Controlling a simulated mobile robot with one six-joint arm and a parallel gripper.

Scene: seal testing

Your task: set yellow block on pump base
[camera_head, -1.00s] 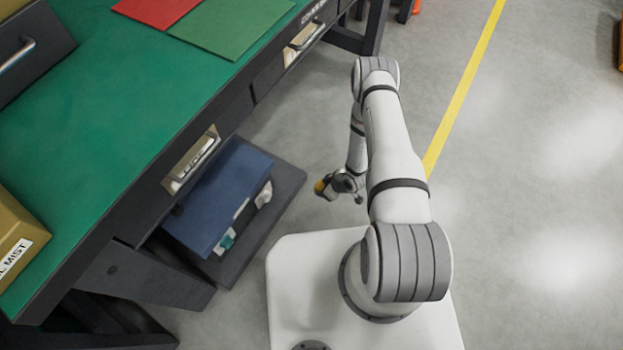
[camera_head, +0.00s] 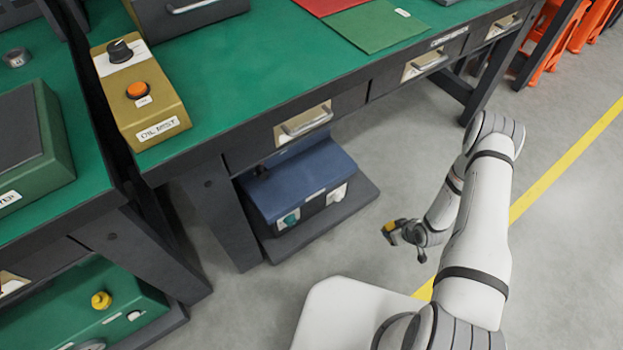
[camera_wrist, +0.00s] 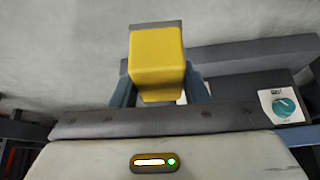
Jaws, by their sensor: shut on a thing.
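In the wrist view the yellow block (camera_wrist: 157,55) sits between the two fingers of my gripper (camera_wrist: 158,82). No label names the pump base. A blue box unit (camera_head: 300,183) with a teal knob rests on a dark low shelf (camera_head: 345,208) under the bench. A green unit (camera_head: 95,300) with a yellow knob sits low at the left. I cannot tell which of these is the pump base.
The green bench top (camera_head: 240,70) carries an oil mist box (camera_head: 150,112) with an orange button. Bench legs and drawers stand between the low units. Orange stools (camera_head: 560,40) are at the far right. Grey floor (camera_head: 400,165) is clear between the bench and my arm.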

